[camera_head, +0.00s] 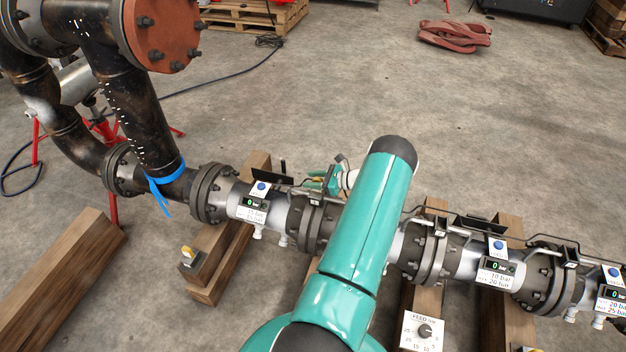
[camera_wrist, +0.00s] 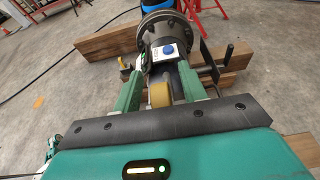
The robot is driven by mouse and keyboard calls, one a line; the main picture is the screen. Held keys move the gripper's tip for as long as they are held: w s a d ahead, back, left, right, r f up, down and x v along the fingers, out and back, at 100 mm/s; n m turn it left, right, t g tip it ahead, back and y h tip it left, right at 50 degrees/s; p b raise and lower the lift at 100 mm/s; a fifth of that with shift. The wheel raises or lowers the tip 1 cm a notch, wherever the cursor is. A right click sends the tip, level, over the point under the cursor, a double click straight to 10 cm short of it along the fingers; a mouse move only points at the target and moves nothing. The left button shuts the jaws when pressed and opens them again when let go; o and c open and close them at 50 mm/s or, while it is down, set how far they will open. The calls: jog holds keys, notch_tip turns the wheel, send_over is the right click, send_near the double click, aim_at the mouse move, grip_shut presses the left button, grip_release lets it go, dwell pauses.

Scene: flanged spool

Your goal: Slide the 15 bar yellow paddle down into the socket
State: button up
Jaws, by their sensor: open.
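My gripper (camera_wrist: 162,76) shows two green fingers spread apart in the wrist view. A yellow rounded piece (camera_wrist: 158,94), seemingly the paddle, is between them near the palm; its 15 bar marking is not readable. I cannot tell whether either finger touches it. I cannot make out the socket clearly.
More gauge labels (camera_head: 497,268) line the pipe to the right. A white knob box (camera_head: 424,331) stands in front. Floor behind the pipe is mostly clear.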

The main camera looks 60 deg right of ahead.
jog(key=v, duration=1.3)
jog(key=shift+s, duration=0.35)
jog(key=shift+r, duration=0.15)
